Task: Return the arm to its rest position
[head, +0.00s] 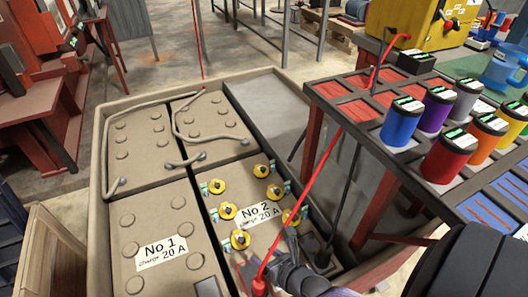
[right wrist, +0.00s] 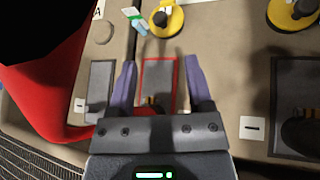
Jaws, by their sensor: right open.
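My right gripper (head: 280,268) comes in from the lower right over the front of the battery labelled No 2 (head: 250,240). In the right wrist view its two purple fingers (right wrist: 163,95) are apart. A red-outlined dark pad (right wrist: 158,75) shows between and beyond them, and I see nothing clamped there. A red clamp (head: 258,286) with a red cable (head: 305,165) stands beside the fingers at the battery's front edge. A black clamp (head: 322,260) with a black cable sits on the pad to its right. My left gripper is in neither view.
The batteries stand in a beige tray (head: 97,200), with battery No 1 (head: 155,225) at left. Yellow caps (head: 240,239) stand up on No 2. A rack (head: 385,178) with coloured cylinders is close on the right, and the red cable rises taut-looking between.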

